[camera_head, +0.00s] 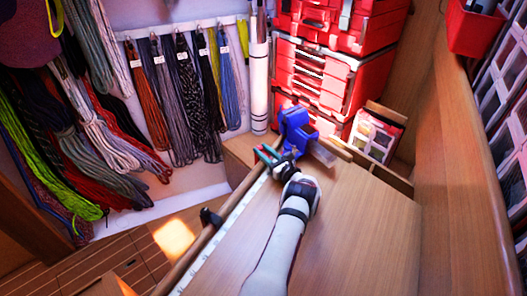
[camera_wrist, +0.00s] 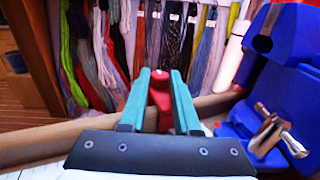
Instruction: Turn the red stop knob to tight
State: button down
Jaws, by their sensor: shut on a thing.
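The red stop knob (camera_wrist: 160,98) shows in the wrist view as a narrow red piece between the two green fingers of my gripper (camera_wrist: 160,74). The fingers are shut on it from both sides, and they hide its sides. In the head view my gripper (camera_head: 267,153) is at the far left edge of the wooden bench, and the knob is too small and covered to make out clearly. A blue device (camera_head: 297,127) stands just right of my gripper; it also fills the right of the wrist view (camera_wrist: 285,85). The knob's turn angle cannot be read.
Coiled ropes (camera_head: 185,85) hang on the wall behind and left. Red tool cases (camera_head: 320,85) are stacked at the back. A small box (camera_head: 376,136) stands at the back right. A wooden rail (camera_head: 205,240) runs along the bench's left edge. The bench top (camera_head: 360,225) is clear.

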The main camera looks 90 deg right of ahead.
jog(key=shift+w+m+g+h, duration=0.1)
jog(key=shift+m+g+h, duration=0.2)
jog(key=shift+g, duration=0.1)
jog(key=shift+w+a+m+g+h, duration=0.15)
jog(key=shift+m+g+h, duration=0.4)
jog(key=shift+m+g, duration=0.5)
jog(key=shift+w+m+g+h, duration=0.15)
jog(key=shift+m+g+h, duration=0.5)
jog(key=shift+g, duration=0.7)
jog(key=shift+w+a+m+g+h, duration=0.15)
jog(key=shift+m+g+h, duration=0.35)
jog(key=shift+m+g, duration=0.55)
jog(key=shift+d+g, duration=0.1)
jog(key=shift+g, duration=0.25)
jog(key=c, duration=0.6)
grip_release()
jog(key=s+a, duration=0.1)
jog(key=a, duration=0.4)
jog(key=s+a, duration=0.1)
jog(key=a, duration=0.4)
jog(key=s+a, duration=0.1)
jog(key=a, duration=0.4)
jog(key=shift+a, duration=0.3)
